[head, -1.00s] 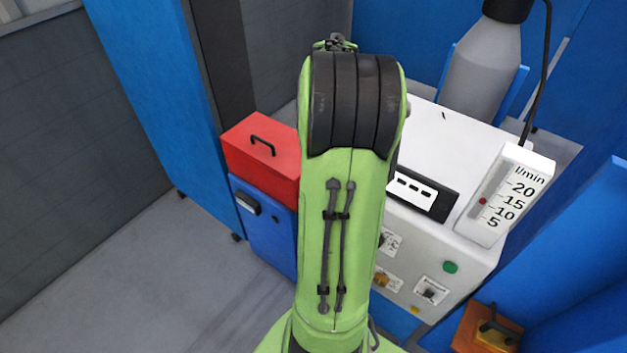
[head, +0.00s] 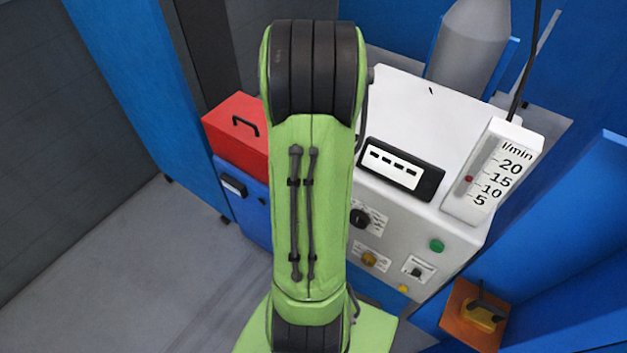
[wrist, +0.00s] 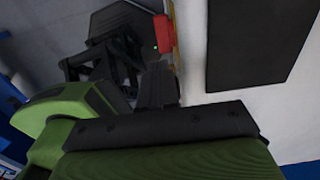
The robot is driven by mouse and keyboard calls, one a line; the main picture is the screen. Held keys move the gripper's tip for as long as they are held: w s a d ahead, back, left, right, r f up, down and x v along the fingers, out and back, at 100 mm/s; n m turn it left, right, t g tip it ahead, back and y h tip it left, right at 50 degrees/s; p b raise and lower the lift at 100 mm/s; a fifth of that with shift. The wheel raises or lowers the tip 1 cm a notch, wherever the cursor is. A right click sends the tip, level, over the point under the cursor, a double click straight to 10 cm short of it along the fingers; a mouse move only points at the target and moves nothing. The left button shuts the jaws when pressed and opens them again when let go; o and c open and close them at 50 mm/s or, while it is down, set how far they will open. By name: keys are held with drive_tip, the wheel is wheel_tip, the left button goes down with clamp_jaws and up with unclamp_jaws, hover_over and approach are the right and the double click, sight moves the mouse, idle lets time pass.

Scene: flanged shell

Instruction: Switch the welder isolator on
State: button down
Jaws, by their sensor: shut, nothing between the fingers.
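The white welder cabinet (head: 440,108) stands right of my green arm in the head view. Its front carries a black knob (head: 359,217), a yellow-brown knob (head: 369,259), a green button (head: 437,245) and a small dark switch on a labelled plate (head: 418,269). An orange box with a yellow part and dark handle (head: 482,315) sits lower right. I cannot tell for sure which of these is the isolator. My gripper is hidden behind the arm in the head view. In the wrist view its dark fingers (wrist: 158,84) are shut and empty, near a red block (wrist: 164,34).
A red toolbox (head: 237,130) sits on a blue cabinet (head: 242,200) to the left. A flow gauge (head: 492,175) and a grey cylinder (head: 468,48) stand at the right and back. Blue panels (head: 575,215) close off the right side. Grey floor at lower left is clear.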

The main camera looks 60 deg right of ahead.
wheel_tip(320, 180, down, 6)
drive_tip(key=shift+f+b, duration=0.2)
drive_tip(key=shift+b, duration=0.3)
drive_tip(key=shift+s+a+f+b, duration=0.15)
drive_tip(key=shift+s+f+b, duration=0.1)
drive_tip(key=shift+s+b, duration=0.15)
drive_tip(key=shift+r, duration=0.1)
drive_tip(key=shift+w+d+r+p, duration=0.1)
drive_tip(key=shift+w+r+p, duration=0.05)
drive_tip(key=shift+w+p, duration=0.15)
drive_tip(key=shift+w+d+r+p, duration=0.1)
drive_tip(key=shift+w+p, duration=0.05)
drive_tip(key=shift+w, duration=0.25)
